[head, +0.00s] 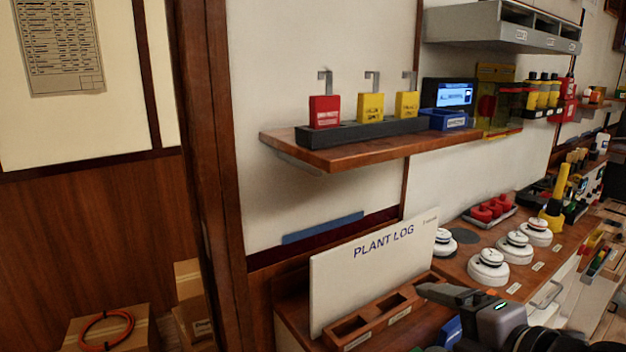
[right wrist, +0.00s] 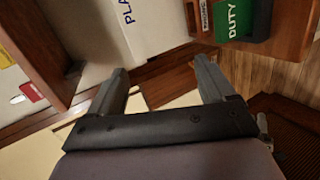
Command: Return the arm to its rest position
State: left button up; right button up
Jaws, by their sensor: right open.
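My right gripper (head: 432,292) reaches in from the lower right of the head view, in front of the wooden desk with the PLANT LOG board (head: 375,262). In the right wrist view the right gripper (right wrist: 160,70) has its two fingers spread well apart, with nothing between them. That view also shows part of the PLANT LOG board (right wrist: 150,22) and a green item marked DUTY (right wrist: 236,18) beyond the fingers. My left gripper is not in view.
A wooden shelf (head: 350,152) above the desk carries red and yellow tags with metal hooks. White round devices (head: 489,268) stand on the counter to the right. A wooden tray (head: 375,322) lies before the board. Cardboard boxes (head: 120,325) stand at lower left.

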jog(key=s+d+f+m+g+h, duration=0.3)
jog(key=s+f+m+g, duration=0.1)
jog(key=s+f+m, duration=0.7)
jog(key=s+d+f+m+g+h, duration=0.2)
jog(key=s+d+f+m+g, duration=0.2)
jog(key=s+f+m, duration=0.75)
jog(key=w+a+f+n+t+y, duration=0.1)
jog(key=w+a+f+n+t, duration=0.1)
jog(key=w+f+t, duration=0.4)
jog(key=shift+w+a+f+t+y, duration=0.4)
jog(key=shift+w+f, duration=1.1)
jog(key=shift+f, duration=1.2)
jog(key=shift+a, duration=0.1)
jog(key=c, duration=0.7)
jog(key=shift+s, duration=0.1)
jog(key=shift+c, duration=0.3)
